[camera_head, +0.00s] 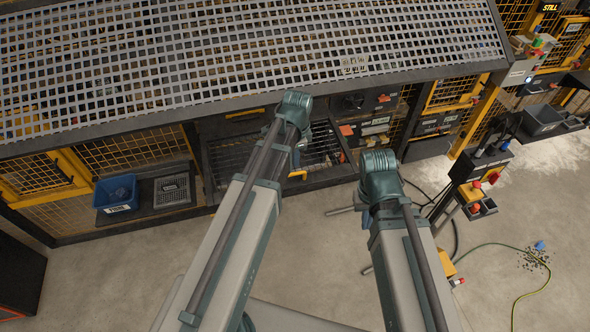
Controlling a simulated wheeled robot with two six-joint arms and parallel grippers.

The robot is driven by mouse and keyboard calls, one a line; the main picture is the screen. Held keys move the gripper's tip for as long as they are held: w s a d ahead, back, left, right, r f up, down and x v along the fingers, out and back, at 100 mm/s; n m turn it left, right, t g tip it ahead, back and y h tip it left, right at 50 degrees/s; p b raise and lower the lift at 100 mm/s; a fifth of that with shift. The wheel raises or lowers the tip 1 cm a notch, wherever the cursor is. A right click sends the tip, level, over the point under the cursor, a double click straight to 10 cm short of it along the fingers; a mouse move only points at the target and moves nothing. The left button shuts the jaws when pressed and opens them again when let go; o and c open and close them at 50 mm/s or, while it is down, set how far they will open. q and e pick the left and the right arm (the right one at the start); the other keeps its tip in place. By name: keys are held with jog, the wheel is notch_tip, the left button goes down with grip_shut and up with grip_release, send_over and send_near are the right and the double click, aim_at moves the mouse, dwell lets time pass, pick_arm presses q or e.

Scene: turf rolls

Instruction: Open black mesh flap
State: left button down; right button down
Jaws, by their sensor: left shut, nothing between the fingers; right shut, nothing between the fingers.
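The black mesh flap (232,156) is a dark-framed mesh panel low in the middle of the machine front, under the large perforated sheet. A yellow handle (297,174) shows at its lower edge. My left arm crosses in front of the flap and hides part of its middle. My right arm reaches up just right of the flap's lower right corner. Neither gripper's fingers can be made out; the arm links hide them. I cannot tell whether either gripper touches the flap or its handle.
A large perforated grey sheet (200,50) overhangs the front. A blue bin (115,193) and a grey crate (172,190) sit on a shelf at left. A control post with a red knob (493,177) stands at right. The concrete floor (110,265) is clear at lower left.

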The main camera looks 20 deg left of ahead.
pick_arm(q)
jog(key=f+b, duration=1.3)
jog(key=f, duration=0.1)
jog(key=shift+w+a+b, duration=0.25)
jog(key=shift+w+b, duration=0.05)
jog(key=shift+w, duration=0.1)
jog(key=shift+r, duration=0.1)
notch_tip(320, 180, down, 6)
jog(key=b, duration=0.6)
jog(key=p, duration=1.4)
send_near(295, 187)
jog(key=s+d, duration=0.2)
jog(key=s, duration=0.1)
jog(key=shift+w+a+r+b, duration=0.15)
jog(key=shift+a+r+b, duration=0.05)
jog(key=shift+r+b, duration=0.1)
